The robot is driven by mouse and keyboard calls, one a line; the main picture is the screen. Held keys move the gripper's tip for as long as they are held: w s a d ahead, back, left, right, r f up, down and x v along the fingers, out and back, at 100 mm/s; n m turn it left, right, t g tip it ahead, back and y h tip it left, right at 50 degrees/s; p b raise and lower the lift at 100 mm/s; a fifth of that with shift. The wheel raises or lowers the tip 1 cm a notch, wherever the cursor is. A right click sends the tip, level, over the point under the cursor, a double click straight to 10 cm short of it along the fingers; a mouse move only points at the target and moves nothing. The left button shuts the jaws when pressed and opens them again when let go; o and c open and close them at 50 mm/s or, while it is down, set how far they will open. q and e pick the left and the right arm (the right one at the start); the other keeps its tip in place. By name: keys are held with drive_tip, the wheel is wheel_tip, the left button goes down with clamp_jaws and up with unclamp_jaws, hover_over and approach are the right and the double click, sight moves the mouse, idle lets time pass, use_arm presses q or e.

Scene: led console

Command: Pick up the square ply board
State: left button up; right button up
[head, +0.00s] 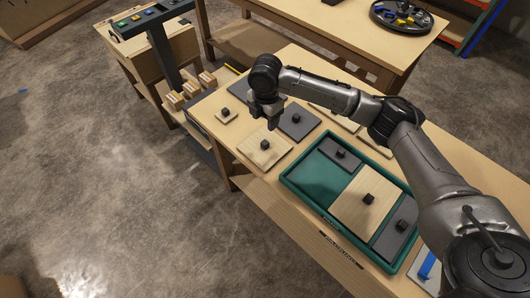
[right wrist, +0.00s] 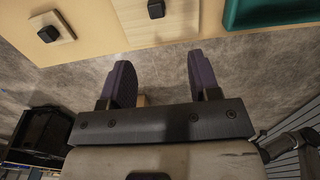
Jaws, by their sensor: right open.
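Three pale ply boards with black knobs show clearly in the head view. A small one (head: 223,118) lies at the table's left end, and a squarish medium one (head: 258,155) lies beside it. A larger one (head: 352,210) lies in the teal tray. I cannot tell for sure which is meant. My right gripper (head: 272,127) hangs over the far side of the medium board, apart from its knob. In the right wrist view my right gripper (right wrist: 160,85) is open and empty; the medium board (right wrist: 180,25) and small board (right wrist: 65,28) lie beyond the fingers. My left gripper is out of view.
The teal tray (head: 312,182) also holds grey boards (head: 347,160) at its far and near sides. Another grey board (head: 305,128) lies behind the medium ply board, close to my gripper. Small boxes (head: 191,89) stand beyond the table's left end. My right arm covers part of the table.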

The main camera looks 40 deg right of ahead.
drive_tip(key=b, duration=0.2)
hover_over(265, 143)
wheel_tip(265, 143, down, 8)
drive_tip(key=shift+s+r, duration=0.15)
drive_tip(key=shift+r, duration=0.1)
drive_tip(key=shift+f, duration=0.5)
drive_tip(key=f+b, duration=0.2)
drive_tip(key=f, duration=0.3)
drive_tip(key=shift+w, duration=0.2)
clamp_jaws()
